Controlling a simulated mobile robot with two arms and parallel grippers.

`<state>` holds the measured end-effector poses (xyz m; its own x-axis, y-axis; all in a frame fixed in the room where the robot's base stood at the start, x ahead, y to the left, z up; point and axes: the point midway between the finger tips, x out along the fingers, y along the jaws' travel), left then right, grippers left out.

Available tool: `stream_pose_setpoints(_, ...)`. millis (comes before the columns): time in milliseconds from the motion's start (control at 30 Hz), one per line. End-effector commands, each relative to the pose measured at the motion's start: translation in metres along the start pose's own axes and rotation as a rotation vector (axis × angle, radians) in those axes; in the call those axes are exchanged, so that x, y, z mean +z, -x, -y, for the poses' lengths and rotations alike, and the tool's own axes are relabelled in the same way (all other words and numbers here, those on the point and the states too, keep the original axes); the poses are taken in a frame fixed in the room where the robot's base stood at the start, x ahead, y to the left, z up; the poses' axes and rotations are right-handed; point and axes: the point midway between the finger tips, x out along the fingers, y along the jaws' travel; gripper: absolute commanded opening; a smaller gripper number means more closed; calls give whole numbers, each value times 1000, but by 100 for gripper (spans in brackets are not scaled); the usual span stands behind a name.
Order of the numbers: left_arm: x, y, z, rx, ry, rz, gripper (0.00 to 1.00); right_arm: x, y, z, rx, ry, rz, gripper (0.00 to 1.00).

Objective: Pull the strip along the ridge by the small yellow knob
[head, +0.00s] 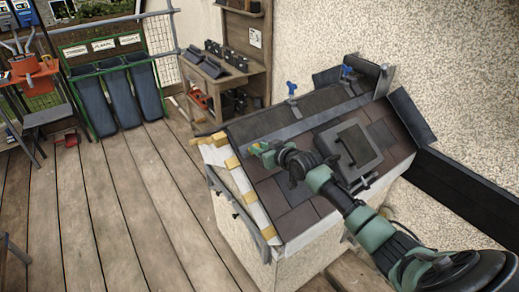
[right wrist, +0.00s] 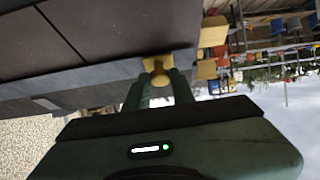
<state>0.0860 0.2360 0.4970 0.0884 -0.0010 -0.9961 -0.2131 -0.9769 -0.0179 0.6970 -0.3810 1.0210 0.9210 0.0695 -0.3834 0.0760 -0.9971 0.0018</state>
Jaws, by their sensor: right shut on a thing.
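My right gripper (head: 262,149) is at the left end of the small tiled roof in the head view. Its two green fingers (right wrist: 164,88) are shut on the small yellow knob (right wrist: 157,63) in the right wrist view. The knob is at the end of a grey strip (right wrist: 85,82). In the head view the grey strip (head: 325,114) runs along the ridge, from near my gripper towards the upper right. The knob is mostly hidden by the gripper in the head view. My left gripper is not in view.
Dark tiles (head: 292,190) and a roof window (head: 348,148) cover the near slope beside my right arm. Blue-handled clamps (head: 292,89) stand behind the strip. Yellow blocks (head: 232,162) line the left edge. The wooden deck (head: 130,210) at left is mostly clear.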

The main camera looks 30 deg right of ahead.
Motion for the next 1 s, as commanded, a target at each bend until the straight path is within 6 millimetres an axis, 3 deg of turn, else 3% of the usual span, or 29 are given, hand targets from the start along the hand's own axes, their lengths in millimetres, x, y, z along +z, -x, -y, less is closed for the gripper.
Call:
stream_pose_setpoints(233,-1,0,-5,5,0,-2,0,0,0,4,-8,-4,-2,0)
stream_pose_setpoints(267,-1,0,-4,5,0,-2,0,0,0,5,-8,-4,-2,30)
stream_pose_setpoints(333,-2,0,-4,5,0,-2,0,0,-1,4,-8,-4,-1,46)
stream_pose_setpoints(733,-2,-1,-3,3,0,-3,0,1,4,2,-4,-2,0,46)
stream_pose_setpoints(1000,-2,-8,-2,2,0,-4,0,3,41,3,-5,2,0,46)
